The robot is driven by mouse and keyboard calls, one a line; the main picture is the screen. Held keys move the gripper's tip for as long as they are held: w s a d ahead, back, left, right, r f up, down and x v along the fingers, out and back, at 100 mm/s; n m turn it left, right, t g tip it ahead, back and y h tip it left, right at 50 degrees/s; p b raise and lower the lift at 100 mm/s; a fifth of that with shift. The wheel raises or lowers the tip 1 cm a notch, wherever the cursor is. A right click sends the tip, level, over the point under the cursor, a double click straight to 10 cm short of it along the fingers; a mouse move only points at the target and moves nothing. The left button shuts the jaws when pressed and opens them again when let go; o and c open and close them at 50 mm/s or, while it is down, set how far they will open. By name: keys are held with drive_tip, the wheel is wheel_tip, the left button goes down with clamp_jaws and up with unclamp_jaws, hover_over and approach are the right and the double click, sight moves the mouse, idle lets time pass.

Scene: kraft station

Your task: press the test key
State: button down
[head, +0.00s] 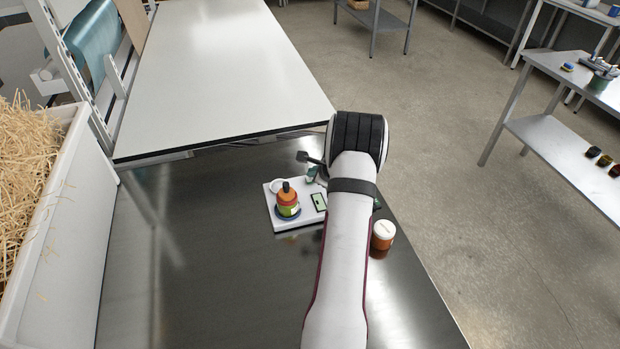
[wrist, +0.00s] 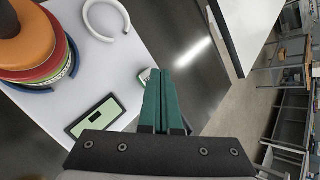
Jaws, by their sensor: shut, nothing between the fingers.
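A white instrument (head: 297,222) lies on the steel bench, with an orange, dark-topped bottle (head: 287,198) on its blue ring and a green display (head: 319,202) beside it. In the wrist view the white instrument (wrist: 125,60) shows its green display (wrist: 95,115) and a white open ring (wrist: 106,18). A small pale key with a dark green mark (wrist: 146,76) shows at the instrument's edge, partly hidden by my fingers; I cannot tell if it is the test key. My gripper (wrist: 162,72) is shut and empty, its green fingertips close to that key; contact cannot be told.
A brown jar with a white lid (head: 383,233) stands right of my arm. A bin of straw (head: 50,230) is at the left, and a white-topped table (head: 215,70) lies beyond. The steel bench (head: 200,280) is clear in front of the instrument.

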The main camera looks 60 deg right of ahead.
drive_tip(key=shift+f, duration=0.4)
idle(0.4)
idle(0.4)
drive_tip(key=shift+r, duration=0.85)
drive_tip(key=shift+r, duration=2.5)
